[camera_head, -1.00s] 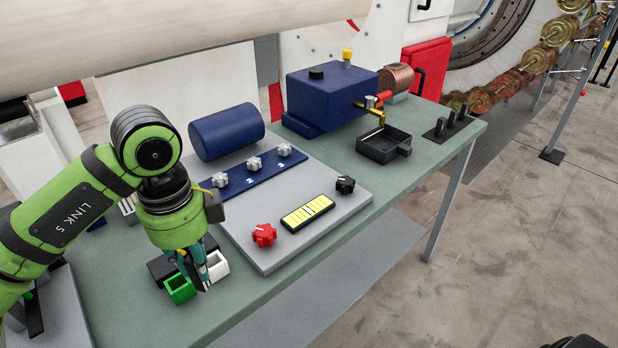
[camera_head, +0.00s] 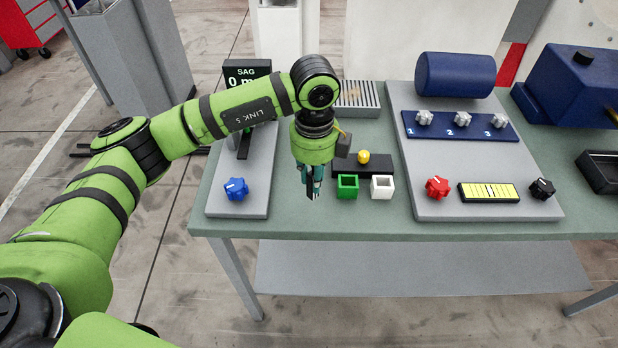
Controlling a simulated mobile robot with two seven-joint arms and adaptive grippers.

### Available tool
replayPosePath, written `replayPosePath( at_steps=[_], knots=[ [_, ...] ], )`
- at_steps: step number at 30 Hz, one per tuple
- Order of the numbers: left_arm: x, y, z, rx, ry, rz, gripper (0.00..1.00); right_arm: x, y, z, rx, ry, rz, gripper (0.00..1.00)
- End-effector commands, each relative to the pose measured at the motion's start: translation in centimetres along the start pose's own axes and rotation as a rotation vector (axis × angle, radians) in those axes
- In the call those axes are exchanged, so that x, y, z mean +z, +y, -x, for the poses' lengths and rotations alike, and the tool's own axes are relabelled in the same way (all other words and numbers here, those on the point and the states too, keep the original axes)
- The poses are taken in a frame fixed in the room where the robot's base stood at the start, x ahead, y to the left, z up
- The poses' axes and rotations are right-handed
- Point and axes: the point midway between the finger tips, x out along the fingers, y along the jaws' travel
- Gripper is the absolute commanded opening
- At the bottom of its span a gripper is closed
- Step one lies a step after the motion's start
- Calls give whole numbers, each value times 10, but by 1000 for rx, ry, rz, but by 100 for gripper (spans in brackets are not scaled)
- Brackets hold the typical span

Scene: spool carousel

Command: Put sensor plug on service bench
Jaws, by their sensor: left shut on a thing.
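My left gripper (camera_head: 313,188) points down over the front left part of the green service bench (camera_head: 385,222). It is shut on a small dark thing, taken to be the sensor plug (camera_head: 311,194), mostly hidden by the fingers. A green open-topped socket (camera_head: 347,186) stands just right of the gripper, with a white socket (camera_head: 382,187) beside it. I cannot tell whether the held thing touches the bench. My right gripper is out of view.
A dark block with a yellow knob (camera_head: 363,157) stands behind the sockets. A grey panel with a blue knob (camera_head: 236,188) lies left of the gripper. A larger grey control panel (camera_head: 450,207) lies right. Bare bench top shows along the front edge.

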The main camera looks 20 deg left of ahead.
Motion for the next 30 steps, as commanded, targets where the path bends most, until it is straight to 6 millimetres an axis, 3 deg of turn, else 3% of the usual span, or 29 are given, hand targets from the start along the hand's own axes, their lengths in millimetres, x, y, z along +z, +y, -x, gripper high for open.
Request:
replayPosePath(
  at_steps=[4, 15, 27, 28, 29, 30],
  knots=[
    [14, 2, -8, 0, 0, 1, 0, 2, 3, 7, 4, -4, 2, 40],
    [16, 3, -48, 1, 0, -1, 0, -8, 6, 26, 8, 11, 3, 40],
    [16, 2, -56, -1, 0, -1, 0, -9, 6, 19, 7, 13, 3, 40],
    [16, 2, -54, -1, 0, -1, 35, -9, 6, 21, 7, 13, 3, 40],
    [16, 2, -54, -1, 0, -1, 47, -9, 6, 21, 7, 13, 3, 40],
    [16, 2, -54, -1, 0, -1, 47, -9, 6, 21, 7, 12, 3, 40]
  ],
)
